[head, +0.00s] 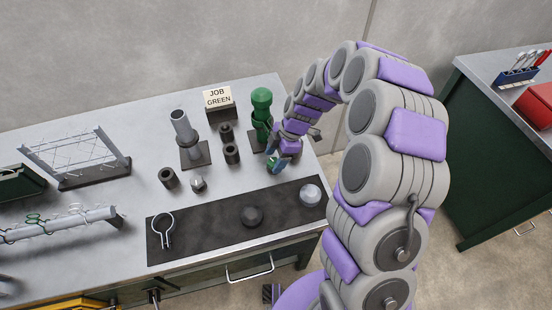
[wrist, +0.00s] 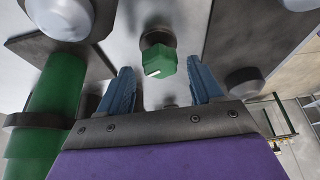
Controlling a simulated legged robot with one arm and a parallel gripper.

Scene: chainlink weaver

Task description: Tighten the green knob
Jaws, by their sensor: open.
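The green knob (wrist: 160,62) shows in the wrist view as a faceted cap with a short white mark, on a dark round base. My gripper (wrist: 160,75) is open, with one blue finger on each side of the knob near the fingertips. A gap shows on both sides, and I see no contact. How deep the knob sits between the fingers is hard to tell. In the head view my gripper (head: 277,163) is low over the bench beside the green cylinder, and it largely hides the knob there.
A green cylinder with a rounded top (head: 262,102) stands close beside my gripper. A sign reading JOB GREEN (head: 219,98) is behind. A grey post (head: 183,128), dark cylinders (head: 231,153) and a dark mat (head: 195,240) with a ring clamp (head: 162,230) are to the left.

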